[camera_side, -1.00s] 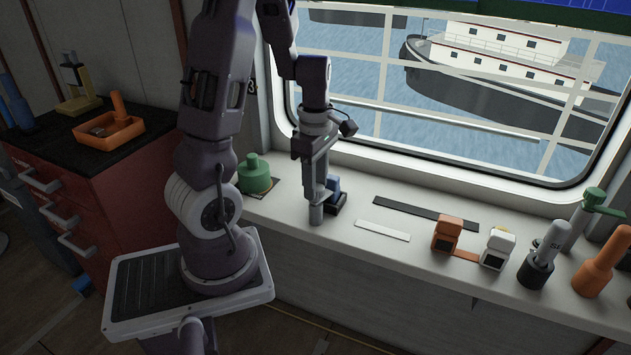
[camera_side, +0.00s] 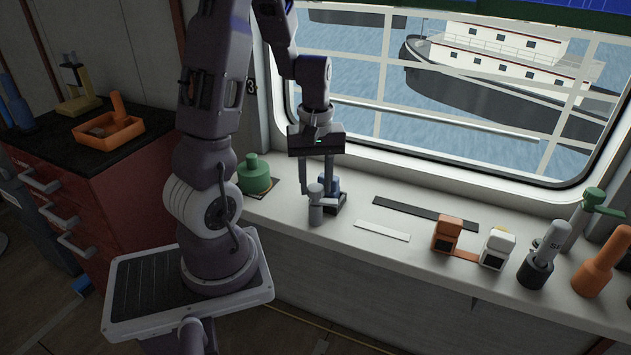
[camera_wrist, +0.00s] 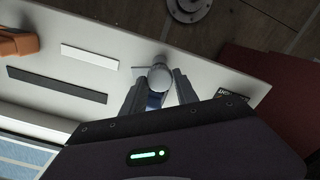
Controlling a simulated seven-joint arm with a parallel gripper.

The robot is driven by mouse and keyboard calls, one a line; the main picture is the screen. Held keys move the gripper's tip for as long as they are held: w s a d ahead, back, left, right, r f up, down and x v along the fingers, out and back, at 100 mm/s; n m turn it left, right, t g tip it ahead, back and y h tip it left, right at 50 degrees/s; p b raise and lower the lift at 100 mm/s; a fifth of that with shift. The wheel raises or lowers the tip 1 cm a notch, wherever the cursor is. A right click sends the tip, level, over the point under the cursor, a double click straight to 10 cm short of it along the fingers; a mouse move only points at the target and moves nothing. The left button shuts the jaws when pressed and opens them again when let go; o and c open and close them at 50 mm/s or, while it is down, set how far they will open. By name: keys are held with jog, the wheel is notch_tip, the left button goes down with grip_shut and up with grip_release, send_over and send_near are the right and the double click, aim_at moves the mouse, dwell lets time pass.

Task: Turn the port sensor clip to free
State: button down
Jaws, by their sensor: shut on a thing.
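The port sensor clip looks to be the grey round-topped piece (camera_side: 316,209) standing on the white sill, left of the sill's middle. A blue part (camera_side: 327,186) on a dark base stands close behind it. My gripper (camera_side: 318,188) points down, its fingers on either side of the grey piece's top, shut on it. In the wrist view the pale round top of the clip (camera_wrist: 160,77) shows between the fingertips of my gripper (camera_wrist: 160,88), with a bit of blue below it. The contact itself and the clip's lower part are partly hidden.
A green weight-shaped object (camera_side: 255,175) stands to the left on the sill. A black strip (camera_side: 425,213) and a white strip (camera_side: 382,231) lie to the right. Beyond them are an orange block (camera_side: 446,234), a white block (camera_side: 496,249) and upright handles. The window is behind.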

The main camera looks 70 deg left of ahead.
aim_at(316, 187)
jog(key=shift+m, duration=2)
jog(key=c, duration=0.9)
grip_release()
jog(key=shift+c, duration=0.2)
notch_tip(316, 187, up, 7)
jog(key=shift+r, duration=0.1)
